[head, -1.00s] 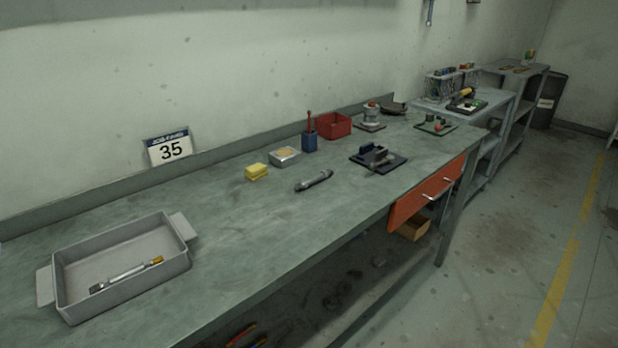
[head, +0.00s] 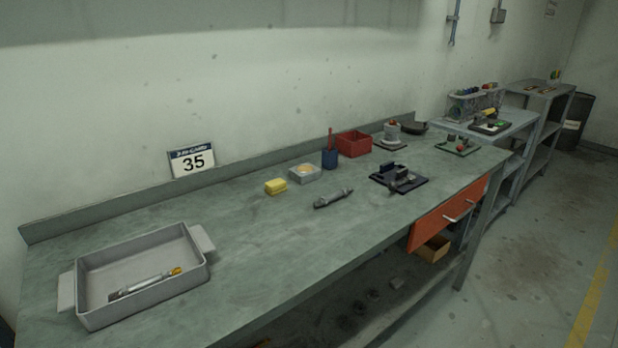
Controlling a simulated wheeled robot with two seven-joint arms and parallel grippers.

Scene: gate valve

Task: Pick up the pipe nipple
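A short dark grey pipe-like piece (head: 333,198) lies on the open bench top, with thicker ends; it looks like the pipe nipple, though it is small in the view. A second slim piece (head: 145,284), silvery with a yellow end, lies in the grey tray (head: 205,270) at the left; I cannot tell exactly what it is. Neither of my grippers is in view, and nothing touches either piece.
A yellow block (head: 276,186), a small light box (head: 305,173), a blue holder (head: 329,158) and a red bin (head: 354,144) stand behind the dark piece. A dark fixture (head: 399,178) is to its right. An orange drawer (head: 447,214) sticks out in front. Bench between tray and piece is clear.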

